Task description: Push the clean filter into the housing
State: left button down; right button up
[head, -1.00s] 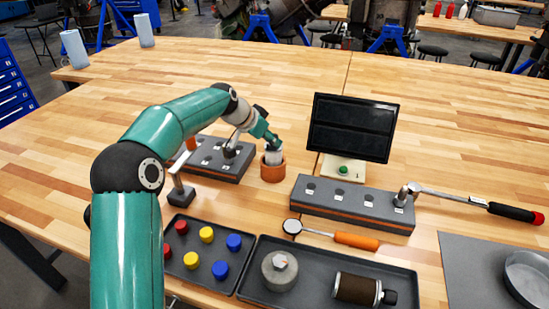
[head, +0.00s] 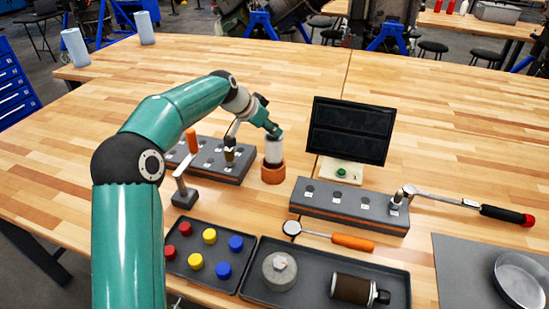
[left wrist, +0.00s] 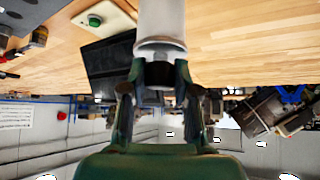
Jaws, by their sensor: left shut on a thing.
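The clean filter is a white cylinder (head: 274,151), upright at the orange housing (head: 272,174) on the bench. Its lower end meets or is inside the housing's mouth; I cannot tell how deep. Most of its body shows above the rim. My left gripper (head: 274,133) is above the housing, shut on the filter's top end. In the left wrist view, the white filter (left wrist: 161,20) extends away from between the fingers of the left gripper (left wrist: 158,75); the housing is not visible there. My right gripper is not in view.
A grey block with holes (head: 215,166) and a small post (head: 184,195) stand left of the housing. A dark screen (head: 350,130) and another socket block (head: 345,208) stand right. In front are a tray of coloured caps (head: 200,277) and a tray with a brown cylinder (head: 352,288).

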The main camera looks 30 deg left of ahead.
pick_arm(q)
jog(key=shift+r+p, duration=2.2)
jog(key=shift+r, duration=0.7)
